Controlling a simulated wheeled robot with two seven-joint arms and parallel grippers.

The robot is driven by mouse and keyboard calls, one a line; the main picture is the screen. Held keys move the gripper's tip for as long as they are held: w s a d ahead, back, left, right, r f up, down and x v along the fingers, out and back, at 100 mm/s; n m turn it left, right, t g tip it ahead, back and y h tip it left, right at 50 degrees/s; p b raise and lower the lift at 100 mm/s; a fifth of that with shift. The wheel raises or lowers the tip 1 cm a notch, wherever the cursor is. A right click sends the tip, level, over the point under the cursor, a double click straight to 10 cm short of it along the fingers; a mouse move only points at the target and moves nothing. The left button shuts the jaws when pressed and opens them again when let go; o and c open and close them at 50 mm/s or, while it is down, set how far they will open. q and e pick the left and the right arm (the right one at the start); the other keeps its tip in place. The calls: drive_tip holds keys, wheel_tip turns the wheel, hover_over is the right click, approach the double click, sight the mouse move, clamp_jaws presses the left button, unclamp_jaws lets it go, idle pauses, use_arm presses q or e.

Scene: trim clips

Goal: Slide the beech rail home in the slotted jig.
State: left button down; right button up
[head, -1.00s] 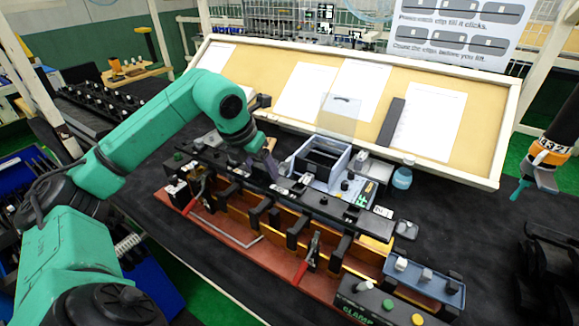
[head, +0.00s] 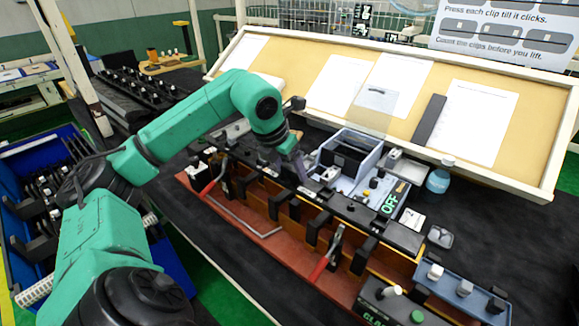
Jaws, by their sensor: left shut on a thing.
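The slotted jig is a long red-brown base (head: 262,247) with black uprights, red-handled clamps and a dark strip along its top. An amber wood-coloured length (head: 290,227) shows between the uprights. My left gripper (head: 300,172) points down at the back edge of the jig, just left of the grey bin. It is shut, and a pale wooden piece (head: 297,135), which looks like the beech rail, shows beside it. My arm hides most of this piece, so I cannot tell how it sits against the slot. My right gripper is out of view.
A blue-grey clip tray (head: 462,296) and a control box (head: 390,305) stand at the front right. Black mat is free at right.

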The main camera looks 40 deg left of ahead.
sight(279, 178)
use_arm(q)
drive_tip(key=shift+f+b, duration=2.3)
drive_tip(key=shift+f, duration=0.6)
drive_tip(key=shift+a+b, duration=0.9)
drive_tip(key=shift+a, duration=0.2)
unclamp_jaws()
drive_tip(key=shift+s+a, duration=0.1)
drive_tip(key=shift+a, duration=0.05)
drive_tip(key=p+v, duration=0.3)
drive_tip(key=v, duration=1.1)
drive_tip(key=shift+r, duration=0.2)
